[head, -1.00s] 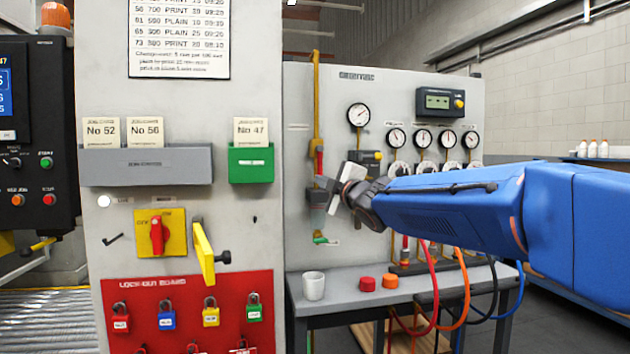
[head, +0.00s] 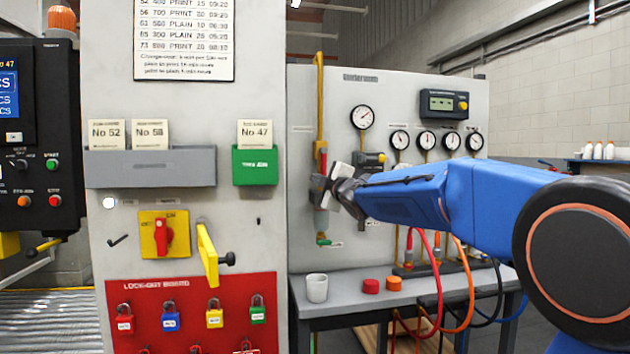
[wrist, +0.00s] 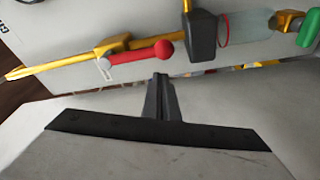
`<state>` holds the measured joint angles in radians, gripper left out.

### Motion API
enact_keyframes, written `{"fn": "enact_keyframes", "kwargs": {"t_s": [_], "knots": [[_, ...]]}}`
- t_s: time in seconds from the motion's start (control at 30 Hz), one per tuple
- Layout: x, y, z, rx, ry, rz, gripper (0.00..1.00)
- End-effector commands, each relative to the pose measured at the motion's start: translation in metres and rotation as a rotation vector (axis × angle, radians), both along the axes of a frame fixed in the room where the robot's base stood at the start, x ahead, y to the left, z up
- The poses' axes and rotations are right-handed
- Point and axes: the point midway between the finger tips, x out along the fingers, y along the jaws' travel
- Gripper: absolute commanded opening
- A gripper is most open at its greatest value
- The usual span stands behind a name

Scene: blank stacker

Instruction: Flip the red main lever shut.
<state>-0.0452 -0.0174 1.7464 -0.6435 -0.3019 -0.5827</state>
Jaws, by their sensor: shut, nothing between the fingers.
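The red main lever (wrist: 138,54), with a red ball end, shows in the wrist view. It lies roughly along the yellow pipe, reaching from a yellow valve body (wrist: 112,46) towards a dark grey box. In the head view only a short red part of the lever (head: 322,160) shows on the pipe line, and my gripper hides the area below it. My gripper (wrist: 160,80) is shut and empty. In the wrist view its fingertips are just below the ball end, with a small gap in the picture; I cannot tell whether they touch.
The dark grey box (wrist: 201,35) and a green handle (wrist: 309,28) are further along the pipe. Gauges (head: 426,139) are on the panel at right.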

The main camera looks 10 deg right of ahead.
Motion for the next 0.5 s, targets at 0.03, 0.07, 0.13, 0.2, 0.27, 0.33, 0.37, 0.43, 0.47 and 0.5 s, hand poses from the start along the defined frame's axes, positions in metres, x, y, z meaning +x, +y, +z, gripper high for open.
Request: {"fn": "enact_keyframes", "kwargs": {"t_s": [0.03,0.07,0.13,0.2,0.27,0.33,0.37,0.43,0.47,0.5], "knots": [[0.0029,-0.0047,-0.0021,-0.001,0.000,-0.002,0.00],[0.0040,-0.0067,-0.0028,-0.001,0.000,-0.001,0.00],[0.0061,-0.0105,-0.0042,0.000,0.000,-0.001,0.00],[0.0073,-0.0124,-0.0051,-0.001,0.000,0.000,0.00],[0.0077,-0.0132,-0.0055,-0.001,0.001,0.000,0.00],[0.0079,-0.0134,-0.0056,0.000,0.001,0.001,0.00],[0.0079,-0.0134,-0.0056,0.000,0.001,0.001,0.00],[0.0078,-0.0134,-0.0056,0.000,0.001,0.001,0.00],[0.0078,-0.0134,-0.0056,0.000,0.001,0.001,0.00],[0.0077,-0.0133,-0.0055,0.000,0.001,0.001,0.00]]}}
